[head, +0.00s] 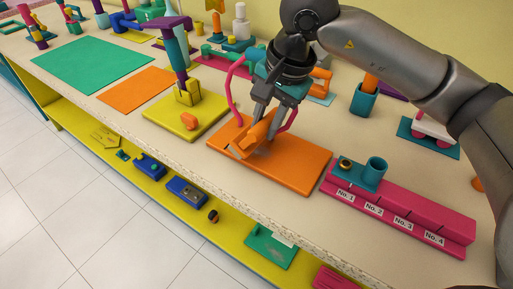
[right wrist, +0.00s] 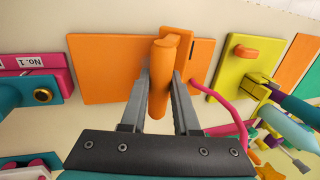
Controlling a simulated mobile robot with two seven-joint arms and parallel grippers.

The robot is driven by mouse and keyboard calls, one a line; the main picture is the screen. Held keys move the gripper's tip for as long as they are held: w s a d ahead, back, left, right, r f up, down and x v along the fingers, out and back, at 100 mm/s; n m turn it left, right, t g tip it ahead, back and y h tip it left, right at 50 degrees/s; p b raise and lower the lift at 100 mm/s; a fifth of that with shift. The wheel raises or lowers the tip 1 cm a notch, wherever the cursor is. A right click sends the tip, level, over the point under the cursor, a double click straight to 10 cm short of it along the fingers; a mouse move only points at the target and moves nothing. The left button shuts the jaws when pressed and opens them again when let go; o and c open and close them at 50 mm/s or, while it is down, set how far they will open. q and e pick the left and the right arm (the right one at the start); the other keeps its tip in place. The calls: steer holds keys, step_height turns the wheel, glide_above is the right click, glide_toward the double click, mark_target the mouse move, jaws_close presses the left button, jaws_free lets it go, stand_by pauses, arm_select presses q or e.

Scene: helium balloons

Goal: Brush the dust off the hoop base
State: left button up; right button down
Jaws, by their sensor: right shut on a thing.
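The base is a flat orange plate (head: 300,170) near the table's front edge; it also shows in the right wrist view (right wrist: 105,70). A pink curved tube (head: 235,86), seemingly the hoop, rises by its left part and is partly hidden by my right gripper. My right gripper (head: 262,122) is shut on an orange block-like handle, seemingly a brush (head: 256,136), held at the plate's left part. In the right wrist view the brush (right wrist: 161,85) stands between the two fingers, over the plate. I cannot tell whether its end touches the plate. No dust can be made out.
A yellow base (head: 215,112) with a purple and teal post stands just left. A pink stepped rack (head: 400,215) with number labels is at right. A teal cup (head: 363,100) stands behind it. Orange and green mats lie further left; the front edge is close.

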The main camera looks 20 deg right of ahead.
arm_select(q)
steer(key=shift+s+f, duration=0.15)
steer(key=shift+f, duration=0.25)
arm_select(e)
steer(key=shift+f, duration=0.1)
steer(key=r+p, duration=0.1)
steer(key=r, duration=0.1)
steer(key=r+p, duration=0.3)
steer(key=r, duration=0.2)
steer(key=shift+a+p, duration=0.25)
steer(key=shift+p, duration=0.05)
steer(key=shift+r, duration=0.25)
arm_select(q)
steer(key=r, duration=0.2)
steer(key=r+g, duration=0.1)
steer(key=shift+w+r, duration=0.25)
steer(key=shift+w+a, duration=0.1)
steer(key=shift+a, duration=0.1)
arm_select(e)
steer(key=shift+f, duration=0.1)
